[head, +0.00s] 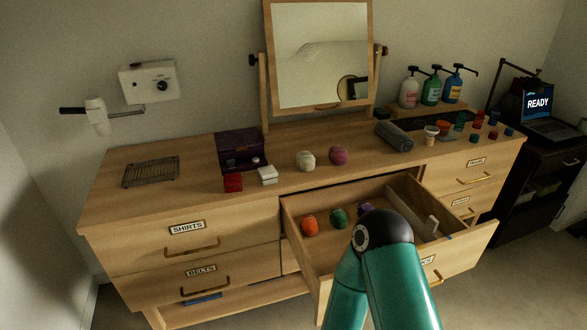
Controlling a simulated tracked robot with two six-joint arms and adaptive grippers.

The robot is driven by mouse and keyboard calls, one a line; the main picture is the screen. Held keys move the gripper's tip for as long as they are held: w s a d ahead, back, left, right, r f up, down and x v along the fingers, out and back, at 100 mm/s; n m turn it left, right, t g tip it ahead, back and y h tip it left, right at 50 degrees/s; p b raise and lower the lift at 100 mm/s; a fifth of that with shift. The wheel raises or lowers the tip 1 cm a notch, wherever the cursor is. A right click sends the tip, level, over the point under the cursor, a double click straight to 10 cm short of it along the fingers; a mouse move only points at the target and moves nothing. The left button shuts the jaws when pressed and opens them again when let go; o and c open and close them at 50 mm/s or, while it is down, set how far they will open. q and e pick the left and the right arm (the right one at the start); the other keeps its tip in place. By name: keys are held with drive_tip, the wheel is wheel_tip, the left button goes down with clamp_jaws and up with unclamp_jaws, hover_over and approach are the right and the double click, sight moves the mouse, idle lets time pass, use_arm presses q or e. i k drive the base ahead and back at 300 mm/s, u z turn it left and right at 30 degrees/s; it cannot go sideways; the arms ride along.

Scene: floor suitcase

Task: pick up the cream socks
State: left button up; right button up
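The cream socks (306,160) are a rolled, rounded cream bundle on top of the wooden dresser, in front of the mirror. A purple-pink rolled bundle (338,156) lies just right of them, with a small gap. Below and in front, the open drawer (300,241) holds an orange bundle (310,226), a green bundle (338,218) and a purple bundle (365,209), partly hidden by my teal arm. That arm rises from the bottom edge and bends over the drawer's front. Neither gripper shows, and nothing touches the cream socks.
Left of the socks are white boxes (267,175), a red box (233,182), a dark purple case (240,150) and a wire rack (151,172). The mirror (320,55) stands behind. Right are a grey roll (394,136), cups and pump bottles. The open drawer juts out below.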

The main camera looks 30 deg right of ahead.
sight(306, 163)
drive_tip(key=z, duration=0.15)
drive_tip(key=i, duration=0.9)
